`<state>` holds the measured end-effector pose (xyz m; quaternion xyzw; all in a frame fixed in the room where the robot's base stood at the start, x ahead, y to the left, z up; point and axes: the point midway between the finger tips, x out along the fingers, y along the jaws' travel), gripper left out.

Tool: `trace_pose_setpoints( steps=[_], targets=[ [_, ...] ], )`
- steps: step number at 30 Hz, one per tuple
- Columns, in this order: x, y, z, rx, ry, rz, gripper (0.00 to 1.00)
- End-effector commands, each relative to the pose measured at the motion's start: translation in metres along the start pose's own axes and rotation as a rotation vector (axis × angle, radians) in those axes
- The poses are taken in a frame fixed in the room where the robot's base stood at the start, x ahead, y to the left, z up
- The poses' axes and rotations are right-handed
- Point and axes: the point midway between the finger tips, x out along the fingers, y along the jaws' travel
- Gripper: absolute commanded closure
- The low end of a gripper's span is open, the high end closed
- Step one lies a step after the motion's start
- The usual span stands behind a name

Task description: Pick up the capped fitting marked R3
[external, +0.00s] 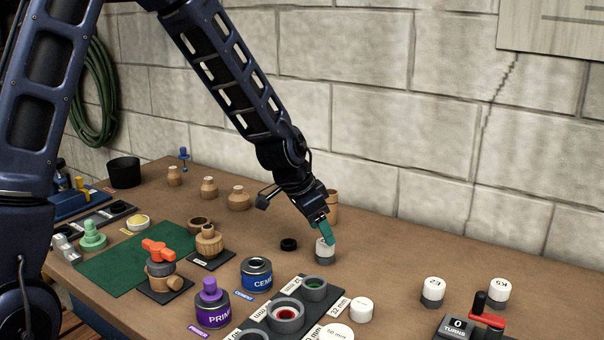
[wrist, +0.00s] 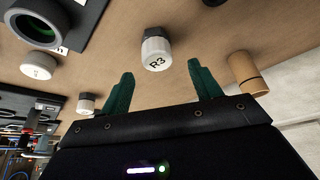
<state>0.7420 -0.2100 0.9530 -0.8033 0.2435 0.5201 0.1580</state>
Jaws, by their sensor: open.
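The capped fitting marked R3 (external: 325,258) stands upright on the bench, with a white cap over a grey body. In the wrist view the R3 fitting (wrist: 156,52) lies just beyond the fingertips, roughly centred between them, and its label is readable. My gripper (external: 326,232) reaches down at a slant to the fitting's cap, and a green finger hides part of the cap in the external view. In the wrist view my gripper (wrist: 160,70) is open, with its two green fingers apart and nothing held. I cannot tell whether a finger touches the cap.
A black ring (external: 289,244) lies left of the fitting, and a wooden piece (external: 332,203) stands close behind. A dark socket block (external: 287,312) and a white cap (external: 361,309) are in front. Two white-capped fittings (external: 433,290) (external: 498,291) stand right, with bare bench between.

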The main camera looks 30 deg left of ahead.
Motion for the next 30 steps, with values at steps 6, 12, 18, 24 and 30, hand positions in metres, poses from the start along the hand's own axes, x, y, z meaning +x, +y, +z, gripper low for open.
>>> trace_pose_setpoints(
  steps=[6, 12, 18, 24, 30],
  targets=[
    [0.027, 0.003, 0.005, 0.0, -0.003, 0.002, 0.37],
    [0.044, 0.002, 0.005, -0.001, -0.001, 0.001, 0.37],
    [0.047, 0.002, 0.005, -0.001, -0.001, 0.0, 0.37],
    [0.047, 0.002, 0.005, -0.001, -0.001, 0.0, 0.53],
    [0.047, 0.002, 0.005, -0.001, -0.001, 0.0, 0.86]
  ],
)
